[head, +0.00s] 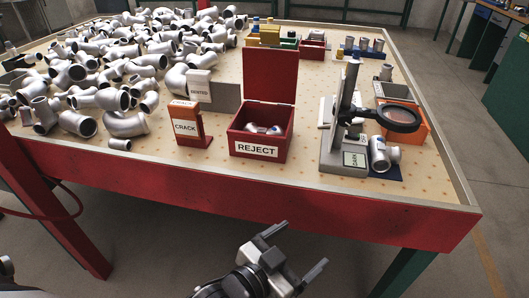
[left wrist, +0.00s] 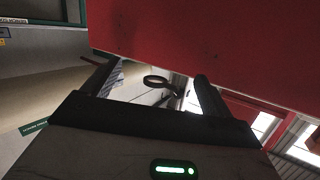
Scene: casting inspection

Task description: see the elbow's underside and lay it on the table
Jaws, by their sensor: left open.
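A silvery metal pipe fitting (head: 383,152) lies on a small dark blue mat under the magnifier (head: 398,118) at the right of the table. I cannot tell for sure whether it is the elbow; its underside is hidden. Many similar grey elbows (head: 127,124) lie heaped on the left of the table (head: 228,188). My left gripper (head: 298,246) is open and empty, in front of and below the table's red front edge. In the left wrist view its two fingers (left wrist: 150,92) stand apart with nothing between them. My right gripper is not in view.
An open red REJECT box (head: 258,149) holds some fittings. A red CRACK stand (head: 187,126) and a white-carded grey stand (head: 199,90) are left of it. An orange bin (head: 416,128) stands behind the magnifier. Bare tabletop runs along the front edge.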

